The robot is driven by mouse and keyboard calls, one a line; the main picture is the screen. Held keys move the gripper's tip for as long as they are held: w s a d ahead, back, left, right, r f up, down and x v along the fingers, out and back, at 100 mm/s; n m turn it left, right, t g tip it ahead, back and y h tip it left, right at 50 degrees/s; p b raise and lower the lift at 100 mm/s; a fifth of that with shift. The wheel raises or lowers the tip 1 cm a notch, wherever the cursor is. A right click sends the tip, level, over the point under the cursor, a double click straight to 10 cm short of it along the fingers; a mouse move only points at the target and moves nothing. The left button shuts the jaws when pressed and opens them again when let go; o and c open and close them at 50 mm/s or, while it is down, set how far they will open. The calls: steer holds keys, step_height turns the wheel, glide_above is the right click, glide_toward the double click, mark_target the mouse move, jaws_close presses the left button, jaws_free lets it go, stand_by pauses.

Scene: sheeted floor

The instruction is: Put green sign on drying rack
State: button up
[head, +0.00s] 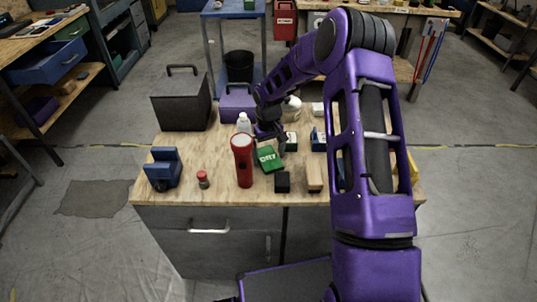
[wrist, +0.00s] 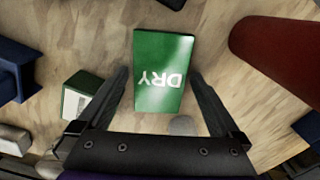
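The green sign (head: 269,158), a flat block with white "DRY" lettering, rests on the wooden worktop right of the red flashlight. In the wrist view the sign (wrist: 163,70) lies between and just ahead of the two fingers. My gripper (head: 269,131) is just behind the sign in the head view. Its fingers (wrist: 160,76) are spread wide with nothing held, one on each side of the sign's near part. I cannot tell whether they touch it. I cannot make out a drying rack in either view.
The red flashlight (head: 243,160) stands close left of the sign; a black block (head: 282,182) and wooden block (head: 314,177) lie in front. A green-and-white box (wrist: 80,95) is beside the left finger. A blue vise (head: 163,168) and dark toolbox (head: 181,100) stand left.

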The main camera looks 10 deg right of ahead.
steer(key=shift+r, duration=0.1)
step_height(320, 180, up, 12)
steer(key=p, duration=0.2)
step_height(320, 180, up, 5)
steer(key=p, duration=0.5)
glide_above(267, 154)
step_height(267, 154, down, 12)
steer(key=shift+s, duration=0.1)
steer(key=f, duration=0.2)
steer(key=s+f, duration=0.1)
steer(key=f, duration=0.1)
steer(key=shift+f, duration=0.6)
steer(key=c, duration=1.3)
steer(key=shift+r, duration=0.15)
